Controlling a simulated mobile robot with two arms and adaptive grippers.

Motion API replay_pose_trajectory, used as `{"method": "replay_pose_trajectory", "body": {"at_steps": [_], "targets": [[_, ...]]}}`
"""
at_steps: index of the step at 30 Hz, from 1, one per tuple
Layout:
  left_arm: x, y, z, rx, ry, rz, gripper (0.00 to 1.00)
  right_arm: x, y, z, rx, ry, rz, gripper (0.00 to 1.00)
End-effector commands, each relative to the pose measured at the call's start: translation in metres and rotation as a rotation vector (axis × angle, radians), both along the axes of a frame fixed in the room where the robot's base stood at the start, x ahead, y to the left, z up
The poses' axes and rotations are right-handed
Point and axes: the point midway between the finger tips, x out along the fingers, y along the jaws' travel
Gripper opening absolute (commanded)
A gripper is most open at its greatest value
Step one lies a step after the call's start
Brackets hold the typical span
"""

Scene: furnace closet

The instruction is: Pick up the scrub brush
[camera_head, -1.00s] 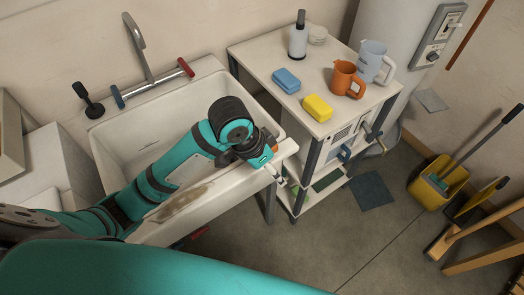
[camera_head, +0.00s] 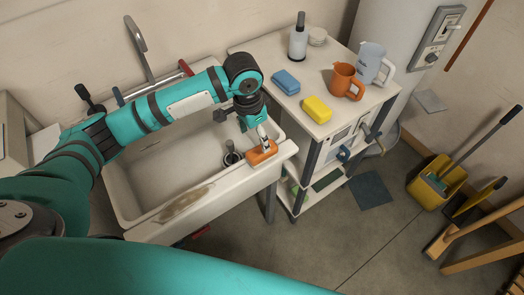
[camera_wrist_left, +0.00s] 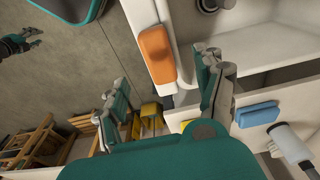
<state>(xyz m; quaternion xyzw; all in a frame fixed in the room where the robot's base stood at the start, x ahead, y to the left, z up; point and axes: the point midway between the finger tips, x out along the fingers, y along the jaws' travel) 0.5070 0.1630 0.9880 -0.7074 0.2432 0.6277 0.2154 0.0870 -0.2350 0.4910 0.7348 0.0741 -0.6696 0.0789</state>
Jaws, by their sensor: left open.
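An orange block (camera_head: 262,152), which looks like the scrub brush, lies on the front right corner of the white sink's rim. It also shows in the left wrist view (camera_wrist_left: 157,53); I see no bristles. My left gripper (camera_head: 264,136) is just above it in the head view, pointing down and partly overlapping it. In the left wrist view my left gripper (camera_wrist_left: 166,92) is open, its fingers apart, with nothing between the tips. Whether it touches the block I cannot tell. My right gripper (camera_wrist_left: 28,42) seems to show small at the left edge there.
The white sink (camera_head: 125,200) has a tap and a dark drain. A cart (camera_head: 245,45) at right holds a blue sponge (camera_head: 286,81), a yellow sponge (camera_head: 317,109), an orange mug (camera_head: 345,80), a pale jug (camera_head: 372,62) and a bottle (camera_head: 298,40).

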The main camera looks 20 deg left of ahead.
Motion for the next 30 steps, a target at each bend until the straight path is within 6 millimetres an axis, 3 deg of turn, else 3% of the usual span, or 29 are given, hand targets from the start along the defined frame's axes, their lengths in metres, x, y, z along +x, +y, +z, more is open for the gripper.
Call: {"method": "replay_pose_trajectory", "body": {"at_steps": [3,11,20,28,30], "targets": [[0.002,-0.001,-0.018,0.000,0.002,0.001,0.70,0.000,0.001,0.005,0.001,0.000,-0.001,0.40],[0.004,-0.005,-0.036,0.000,0.001,-0.001,0.70,0.000,0.002,0.010,0.002,0.000,-0.002,0.40],[0.012,-0.013,-0.076,0.000,0.001,0.000,0.70,0.000,0.001,0.022,0.002,0.000,-0.003,0.40],[0.012,-0.013,-0.081,-0.001,-0.002,-0.002,0.70,0.000,0.001,0.022,0.001,0.000,-0.003,0.40],[0.012,-0.013,-0.081,-0.001,-0.002,-0.001,0.64,0.000,0.001,0.022,0.001,0.001,-0.003,0.40]]}}
